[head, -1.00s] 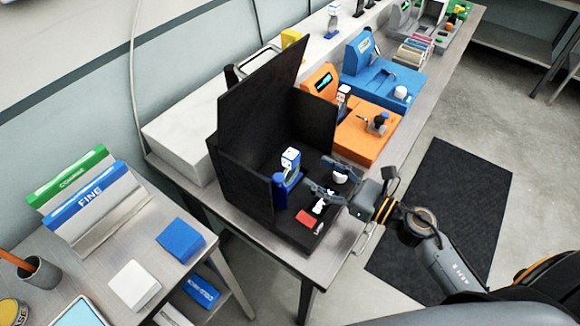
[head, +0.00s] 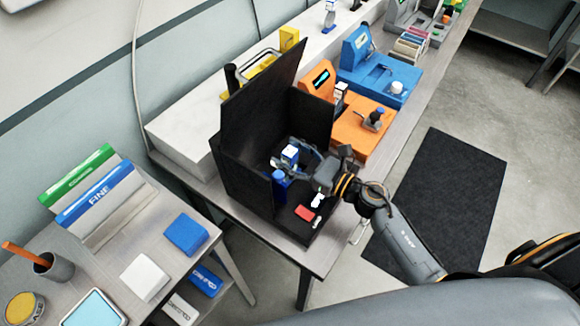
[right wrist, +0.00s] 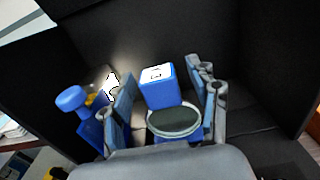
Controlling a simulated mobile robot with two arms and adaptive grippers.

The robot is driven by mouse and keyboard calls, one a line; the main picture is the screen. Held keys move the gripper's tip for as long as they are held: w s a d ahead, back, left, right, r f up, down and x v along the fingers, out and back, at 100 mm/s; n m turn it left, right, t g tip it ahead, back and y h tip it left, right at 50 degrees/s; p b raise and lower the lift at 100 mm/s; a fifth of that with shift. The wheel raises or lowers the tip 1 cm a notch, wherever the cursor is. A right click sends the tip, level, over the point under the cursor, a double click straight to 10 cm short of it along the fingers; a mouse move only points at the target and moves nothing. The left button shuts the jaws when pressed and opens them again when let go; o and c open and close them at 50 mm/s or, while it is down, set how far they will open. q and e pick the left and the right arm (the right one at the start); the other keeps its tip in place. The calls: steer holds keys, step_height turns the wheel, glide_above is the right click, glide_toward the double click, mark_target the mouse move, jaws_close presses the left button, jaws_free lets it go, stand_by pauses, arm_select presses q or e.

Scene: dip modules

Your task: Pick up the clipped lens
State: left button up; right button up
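My right gripper (head: 296,162) is inside the black open box, its fingers around a small blue block with a white top (head: 289,152). In the right wrist view the fingers (right wrist: 160,82) stand apart on either side of this block (right wrist: 160,90), whose white top bears a dark mark. A dark round disc with a pale rim (right wrist: 173,122), which looks like the lens, lies between the fingers in front of the block. I see gaps beside the block and cannot tell if the fingers touch the disc. My left gripper is not in view.
The black box (head: 245,120) has tall walls at the back and sides. A blue post with a round cap (right wrist: 71,99) stands left of the fingers. A red patch (head: 304,212) marks the box's front floor. An orange device (head: 355,130) stands just behind right.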

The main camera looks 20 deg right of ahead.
jaws_close()
